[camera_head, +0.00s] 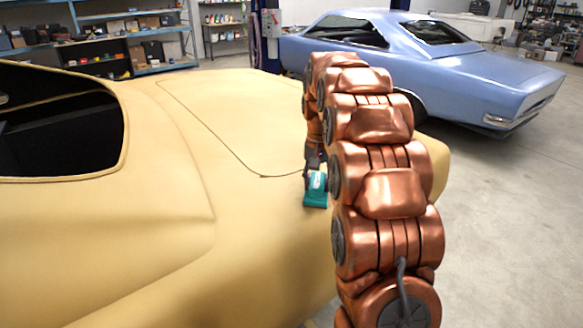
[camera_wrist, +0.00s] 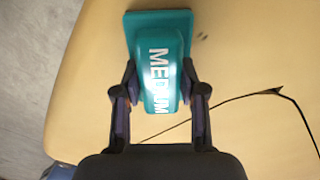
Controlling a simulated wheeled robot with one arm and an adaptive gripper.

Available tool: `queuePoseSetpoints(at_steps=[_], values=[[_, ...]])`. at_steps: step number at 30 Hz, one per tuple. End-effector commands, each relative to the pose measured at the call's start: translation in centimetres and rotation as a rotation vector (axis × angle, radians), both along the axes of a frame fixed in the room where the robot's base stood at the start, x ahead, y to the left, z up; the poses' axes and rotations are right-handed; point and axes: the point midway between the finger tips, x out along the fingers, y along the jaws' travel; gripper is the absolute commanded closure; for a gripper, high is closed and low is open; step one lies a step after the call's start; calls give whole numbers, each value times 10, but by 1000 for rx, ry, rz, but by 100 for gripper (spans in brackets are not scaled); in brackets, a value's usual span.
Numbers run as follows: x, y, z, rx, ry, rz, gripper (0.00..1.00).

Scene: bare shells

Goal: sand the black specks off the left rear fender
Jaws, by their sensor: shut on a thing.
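My gripper (camera_wrist: 160,84) is shut on a teal sanding block (camera_wrist: 158,55) with white lettering, MEDIUM as far as it reads between the fingers. In the head view the block (camera_head: 316,190) is at or just above the yellow car's rear bodywork, beside the trunk lid corner; I cannot tell whether it touches. The near rear fender (camera_head: 245,235) is bare yellow in the head view, with no specks that I can make out. The surface under the block is hidden.
The trunk lid seam (camera_wrist: 280,93) runs just right of the block. My copper arm hides part of the car's rear end. A blue car (camera_head: 455,70) stands behind, with shelves (camera_head: 130,35) at the back left. Open grey floor (camera_head: 505,220) lies to the right.

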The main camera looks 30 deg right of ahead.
Motion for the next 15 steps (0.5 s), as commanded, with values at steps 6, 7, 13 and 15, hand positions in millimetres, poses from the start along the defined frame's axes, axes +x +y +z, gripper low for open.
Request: queuePoseSetpoints(at_steps=[6,7,13,15], values=[[-1,19,-2,1,2,-2,92],[-1,21,-1,1,2,-2,92],[-2,38,-1,2,1,-5,92],[-3,43,-1,1,1,-6,92]])
